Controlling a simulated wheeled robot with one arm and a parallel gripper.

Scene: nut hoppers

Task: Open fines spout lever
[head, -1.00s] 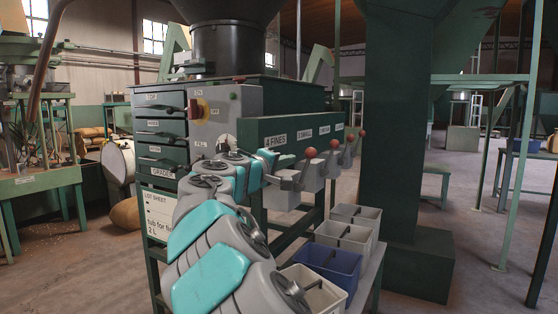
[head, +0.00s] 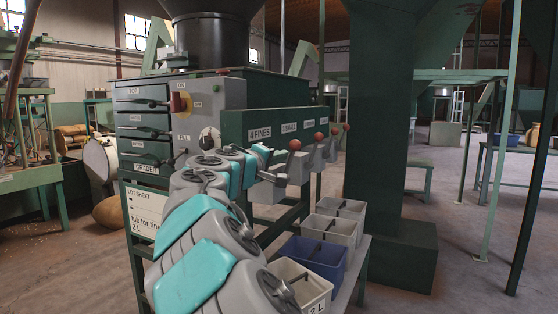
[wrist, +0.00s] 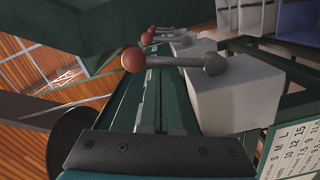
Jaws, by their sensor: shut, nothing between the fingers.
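The fines spout (head: 268,190) is the nearest grey spout under the "4 FINES" label (head: 259,133). Its lever is a grey bar with a red ball knob (head: 295,144) at the end. In the wrist view the nearest red knob (wrist: 133,60) and its grey bar (wrist: 180,62) lie across the view, beside a pale grey spout block (wrist: 232,97). My gripper (head: 277,172) is shut and empty, close to the fines spout in the head view. Contact with the lever cannot be told. The fingertips are not clear in the wrist view.
More red-knobbed levers (head: 319,137) stand in a row behind. Below are a white tub (head: 317,290), a blue tub (head: 325,263) and grey tubs (head: 333,228) on a bench. A thick green column (head: 383,130) stands to the right.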

